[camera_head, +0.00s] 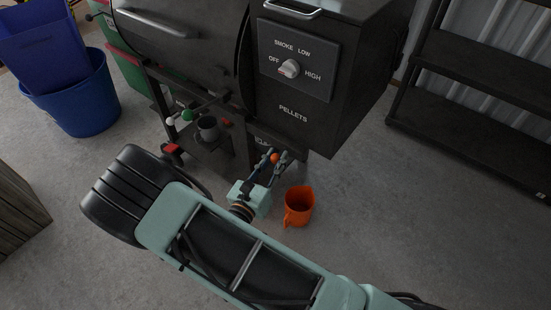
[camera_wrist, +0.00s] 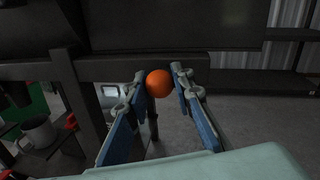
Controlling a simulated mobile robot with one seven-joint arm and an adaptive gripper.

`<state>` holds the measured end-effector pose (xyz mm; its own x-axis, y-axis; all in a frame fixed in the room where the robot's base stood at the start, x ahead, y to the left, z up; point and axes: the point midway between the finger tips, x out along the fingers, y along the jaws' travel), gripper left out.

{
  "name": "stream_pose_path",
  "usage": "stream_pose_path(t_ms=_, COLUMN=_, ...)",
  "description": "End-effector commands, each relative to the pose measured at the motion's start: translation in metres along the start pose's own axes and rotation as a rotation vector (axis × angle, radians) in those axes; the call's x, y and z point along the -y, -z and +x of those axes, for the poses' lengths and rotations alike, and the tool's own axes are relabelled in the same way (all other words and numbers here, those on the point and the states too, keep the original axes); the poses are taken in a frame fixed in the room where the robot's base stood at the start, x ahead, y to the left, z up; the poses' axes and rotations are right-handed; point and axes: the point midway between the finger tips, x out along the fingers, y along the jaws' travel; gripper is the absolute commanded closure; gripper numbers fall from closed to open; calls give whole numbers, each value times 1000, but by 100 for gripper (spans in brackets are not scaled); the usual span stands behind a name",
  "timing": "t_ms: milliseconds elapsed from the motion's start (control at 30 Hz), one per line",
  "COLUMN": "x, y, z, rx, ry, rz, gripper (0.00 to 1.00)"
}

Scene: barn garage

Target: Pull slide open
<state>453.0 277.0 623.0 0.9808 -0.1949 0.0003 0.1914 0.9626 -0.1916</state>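The black pellet grill (camera_head: 290,60) stands ahead, with a dial and "PELLETS" lettering on its hopper. A small orange ball knob (camera_head: 274,158) is under the hopper, and it also shows in the wrist view (camera_wrist: 159,83). It is the likely handle of the slide; the slide itself cannot be made out. My gripper (camera_head: 280,157) is open, with its blue-padded fingers (camera_wrist: 159,76) on either side of the ball. The ball looks close to the left fingertip, with a small gap at the right; contact cannot be told.
An orange mug (camera_head: 299,206) stands on the floor just right of my gripper. A grey mug (camera_head: 208,128) is on the grill's lower shelf, near green and white ball knobs. A blue bin (camera_head: 80,105) is at left, a dark shelf rack (camera_head: 470,75) at right.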

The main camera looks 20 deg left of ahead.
Motion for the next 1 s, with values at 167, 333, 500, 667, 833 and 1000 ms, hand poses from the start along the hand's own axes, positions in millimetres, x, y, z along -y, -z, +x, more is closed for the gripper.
stream_pose_path(t_ms=167, x=0, y=0, z=0, rx=0, ry=0, rz=0, gripper=100)
stream_pose_path(t_ms=333, x=0, y=0, z=0, rx=0, ry=0, rz=0, gripper=100)
stream_pose_path(t_ms=500, x=-5, y=-2, z=-20, rx=-2, ry=-4, rz=1, gripper=100)
stream_pose_path(t_ms=667, x=-11, y=-3, z=-51, rx=-1, ry=-4, rz=0, gripper=100)
stream_pose_path(t_ms=833, x=-13, y=-2, z=-64, rx=-1, ry=-1, rz=0, gripper=100)
stream_pose_path(t_ms=1000, x=-13, y=-2, z=-65, rx=-2, ry=-3, rz=0, gripper=100)
